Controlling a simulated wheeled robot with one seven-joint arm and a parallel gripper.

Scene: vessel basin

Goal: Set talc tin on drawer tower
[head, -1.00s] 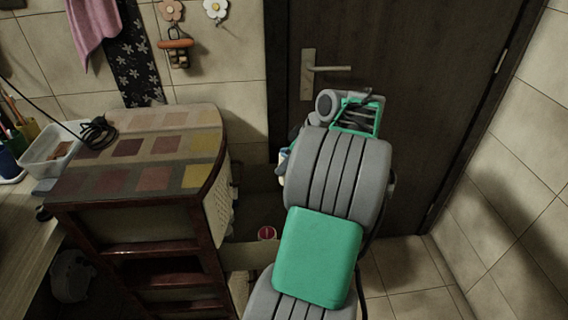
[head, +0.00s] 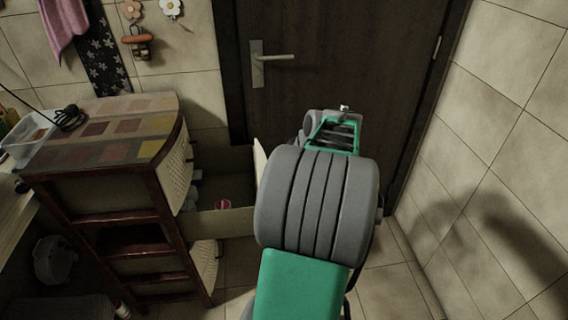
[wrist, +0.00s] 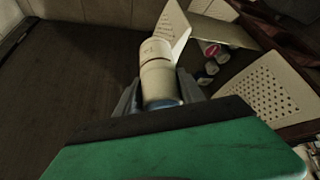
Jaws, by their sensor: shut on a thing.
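The talc tin (wrist: 157,68), a cream cylinder with a bluish end, stands out between the fingers of my gripper (wrist: 160,92) in the wrist view. My gripper is shut on it. In the head view my arm hides the tin and the fingers. The drawer tower (head: 112,219) stands at the left of the head view, with a dark reddish frame and a top of coloured squares (head: 158,124). An upper drawer (head: 228,222) is pulled out toward my arm. In the wrist view the tin is near a perforated cream drawer front (wrist: 265,95).
A clear tray (head: 28,138) and a coiled black cable (head: 69,118) are at the tower top's left end. The rest of the top is clear. A red-lidded container (head: 222,205) sits in the open drawer. A dark door (head: 330,60) stands behind my arm.

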